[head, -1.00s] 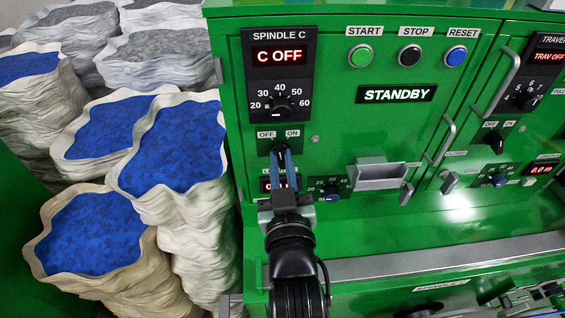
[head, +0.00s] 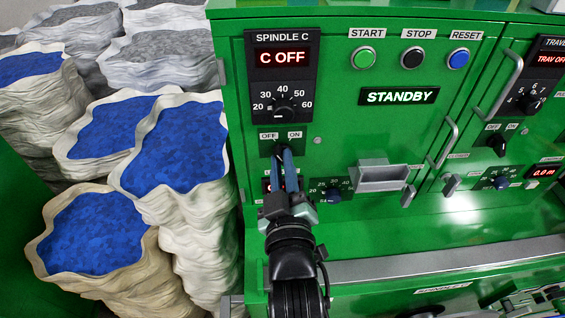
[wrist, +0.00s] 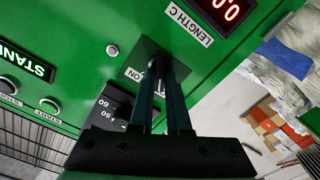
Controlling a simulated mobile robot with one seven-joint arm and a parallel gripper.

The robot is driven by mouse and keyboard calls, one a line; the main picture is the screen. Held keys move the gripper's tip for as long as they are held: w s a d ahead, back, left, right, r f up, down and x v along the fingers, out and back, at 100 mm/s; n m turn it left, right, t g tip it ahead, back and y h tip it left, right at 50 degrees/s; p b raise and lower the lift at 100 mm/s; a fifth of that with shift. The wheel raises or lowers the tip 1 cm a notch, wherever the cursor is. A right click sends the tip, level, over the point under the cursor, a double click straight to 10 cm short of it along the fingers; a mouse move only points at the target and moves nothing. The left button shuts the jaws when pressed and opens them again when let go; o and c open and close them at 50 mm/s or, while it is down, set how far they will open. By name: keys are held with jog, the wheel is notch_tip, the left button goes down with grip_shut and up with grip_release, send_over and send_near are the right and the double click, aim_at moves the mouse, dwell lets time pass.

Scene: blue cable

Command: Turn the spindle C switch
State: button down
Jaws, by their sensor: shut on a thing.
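The spindle C switch (head: 280,146) is a small dark knob under the OFF and ON labels, below the SPINDLE C panel (head: 281,80). The panel's red display reads C OFF. My gripper (head: 284,152) reaches up to the switch with its blue fingers shut on the knob. In the wrist view, the gripper (wrist: 160,70) has its two fingertips around the knob (wrist: 155,65) on its dark plate. The fingers partly hide the knob, so its exact angle is hard to tell.
A dial (head: 283,108) sits just above the switch. A LENGTH C display (wrist: 220,8) is close by and partly hidden by my gripper in the head view. A grey tray (head: 380,176) juts out to the right. Sacks of blue pellets (head: 95,232) stand to the left.

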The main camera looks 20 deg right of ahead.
jog(key=c, duration=0.9)
grip_release()
jog(key=s+a+b, duration=0.1)
jog(key=s, duration=0.3)
jog(key=s+b, duration=0.1)
jog(key=s, duration=0.3)
jog(key=s+a+b, duration=0.1)
jog(key=s, duration=0.3)
jog(key=shift+s+a+b, duration=0.3)
jog(key=shift+s+b, duration=0.05)
jog(key=shift+s, duration=0.05)
jog(key=a+r+m+t+y, duration=0.1)
jog(key=a+r+t, duration=0.1)
jog(key=r, duration=1)
jog(key=w+a+r+m+t+y, duration=0.1)
jog(key=a+r+t, duration=0.2)
jog(key=r, duration=1)
jog(key=a+r+m+t+y, duration=0.1)
jog(key=a+r+t, duration=0.2)
jog(key=r, duration=1)
jog(key=shift+w+r+m+t, duration=0.2)
jog(key=shift+m+t, duration=0.2)
jog(key=shift+t, duration=0.5)
